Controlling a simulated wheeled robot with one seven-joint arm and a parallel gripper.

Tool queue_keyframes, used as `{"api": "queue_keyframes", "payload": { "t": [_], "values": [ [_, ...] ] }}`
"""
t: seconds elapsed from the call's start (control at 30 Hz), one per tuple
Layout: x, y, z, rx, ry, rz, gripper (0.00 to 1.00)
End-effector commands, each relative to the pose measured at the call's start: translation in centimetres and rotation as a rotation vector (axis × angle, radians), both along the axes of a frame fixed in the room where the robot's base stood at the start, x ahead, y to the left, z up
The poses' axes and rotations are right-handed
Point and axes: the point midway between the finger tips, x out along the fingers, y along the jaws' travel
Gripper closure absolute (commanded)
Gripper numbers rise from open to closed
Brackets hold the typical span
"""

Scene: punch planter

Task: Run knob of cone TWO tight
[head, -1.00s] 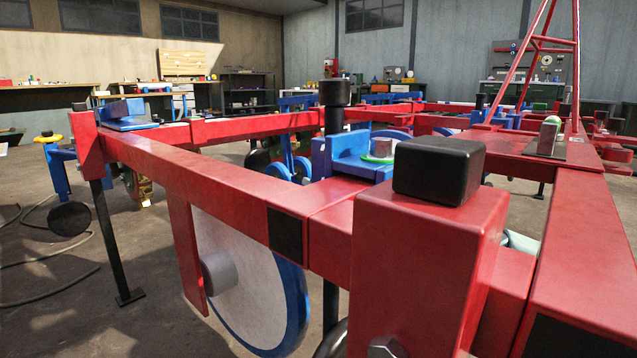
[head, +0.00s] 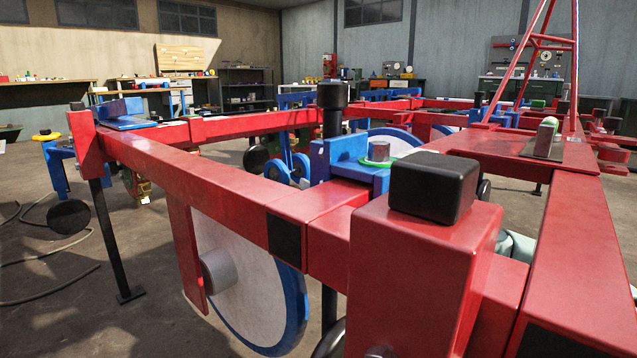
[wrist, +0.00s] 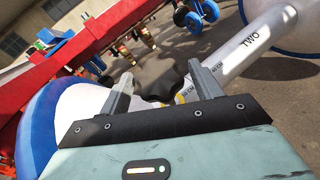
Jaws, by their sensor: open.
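In the wrist view, a pale grey tube marked TWO (wrist: 250,45) runs from the upper right down towards my gripper (wrist: 158,78). A dark, lobed knob (wrist: 158,92) shows between the two grey fingers, near the tube's lower end. The fingers stand apart, one on each side of the knob. I cannot tell whether either touches it. The gripper's dark front plate hides what lies below the knob. The head view does not clearly show the knob or my gripper.
In the wrist view, a white disc with a blue rim (wrist: 42,125) is at the left and a red frame (wrist: 75,50) is above. In the head view, a red beam (head: 200,180) and red post (head: 420,275) stand close. A white disc (head: 245,280) hangs below the beam.

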Motion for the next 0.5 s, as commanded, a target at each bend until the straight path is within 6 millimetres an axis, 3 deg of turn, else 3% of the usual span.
{"api": "queue_keyframes", "payload": {
  "t": [0.3,0.5],
  "values": [
    [-4.0,-2.1,0.6,0.000,0.001,0.001,0.36],
    [-4.9,-2.6,0.4,0.000,0.000,-0.001,0.36]
  ]
}}
